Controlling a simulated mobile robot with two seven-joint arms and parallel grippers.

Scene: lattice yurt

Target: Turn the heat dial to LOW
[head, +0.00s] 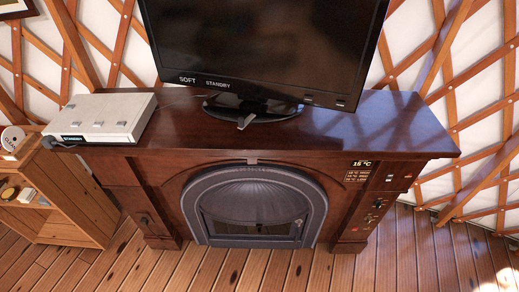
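A dark wooden fireplace cabinet (330,139) stands in the middle of the head view, with an arched grey metal hearth (259,176) in its front. On its right front pillar is a narrow control panel. A small display (361,163) there appears to read 15 °C, above a printed list of temperatures (357,176) too small to read surely. Several small knobs or switches sit right of and below the list, including a small knob-like control (379,203). I cannot tell which is the heat dial or its setting. Neither gripper is in view.
A black television (262,45) and a white box labelled STANDBY (103,117) stand on the cabinet top. A low wooden shelf (62,193) with small items stands at left. The plank floor (420,262) in front and at right is clear. Lattice walls surround the back.

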